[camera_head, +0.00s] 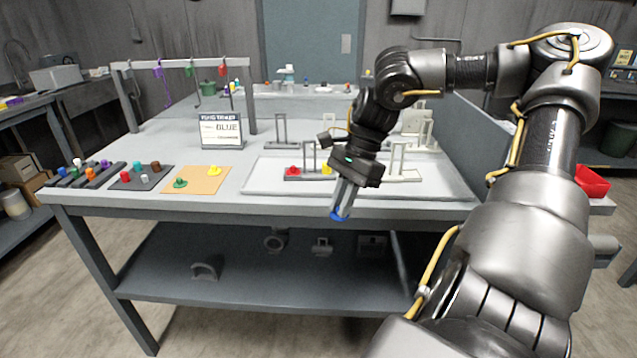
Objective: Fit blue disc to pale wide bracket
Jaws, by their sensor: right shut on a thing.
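My right gripper (343,203) reaches in from the right, pointing down, and is shut on a blue disc (336,215). It holds the disc in front of the white tray (262,182), at the table's front edge. A pale wide bracket (404,176) with an upright frame stands on the tray, right of the gripper and partly hidden by it. A dark bracket (309,160) stands left of the gripper, with a red disc (293,171) and a yellow disc (326,169) on it. My left gripper is not in view.
An orange mat (205,188) with a green and a yellow piece lies at the left, beside dark trays (140,178) of coloured pieces. More frames (280,131) stand behind. A grey panel (445,135) borders the right side.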

